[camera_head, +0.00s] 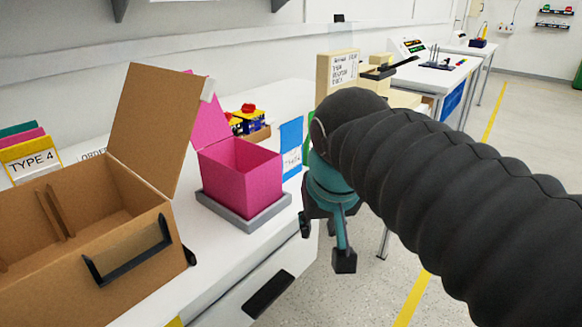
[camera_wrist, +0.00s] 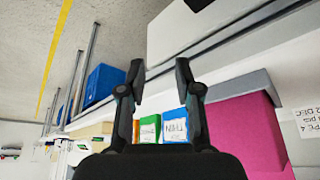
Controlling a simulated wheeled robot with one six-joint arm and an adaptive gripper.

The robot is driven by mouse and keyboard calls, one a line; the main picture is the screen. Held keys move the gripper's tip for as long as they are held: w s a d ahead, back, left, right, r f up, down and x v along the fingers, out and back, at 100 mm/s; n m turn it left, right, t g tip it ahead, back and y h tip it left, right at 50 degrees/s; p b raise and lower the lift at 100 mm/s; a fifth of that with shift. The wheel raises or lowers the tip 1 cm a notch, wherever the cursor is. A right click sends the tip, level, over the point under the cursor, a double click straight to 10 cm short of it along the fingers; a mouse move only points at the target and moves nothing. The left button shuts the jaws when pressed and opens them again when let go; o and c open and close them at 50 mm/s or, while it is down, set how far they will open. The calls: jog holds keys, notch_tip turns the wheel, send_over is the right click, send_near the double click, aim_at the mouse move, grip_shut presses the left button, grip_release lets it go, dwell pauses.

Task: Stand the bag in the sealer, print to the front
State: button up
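My gripper (camera_head: 325,238) hangs in front of the white bench, its fingers pointing down. In the wrist view my gripper (camera_wrist: 160,78) is open, with nothing between the fingertips. A blue upright packet with a white label (camera_head: 291,148) stands right of the pink box; it also shows beyond the fingers in the wrist view (camera_wrist: 176,129). A green item (camera_wrist: 149,128) is beside it. I cannot tell whether either is the bag. A beige block with a printed label (camera_head: 340,72) stands farther back; I cannot tell whether it is the sealer. My arm hides part of that area.
An open pink box (camera_head: 243,178) sits on a grey tray (camera_head: 246,220). An open cardboard box (camera_head: 125,262) with a black handle fills the bench's left. Coloured parts (camera_head: 247,118) lie behind the pink box. A blue bin (camera_wrist: 103,84) shows in the wrist view. Floor right of the bench is clear.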

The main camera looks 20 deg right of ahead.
jog(key=w+r+m+g+h, duration=0.1)
jog(key=w+r+m, duration=0.1)
jog(key=w+r, duration=0.35)
jog(key=w+r+m+h, duration=0.1)
jog(key=w+r+m, duration=0.15)
jog(key=r, duration=0.55)
jog(key=m+g+h, duration=0.1)
jog(key=m, duration=0.4)
send_near(291, 124)
jog(key=shift+b+x, duration=2.65)
jog(key=shift+x, duration=2.5)
jog(key=shift+w, duration=0.15)
grip_shut()
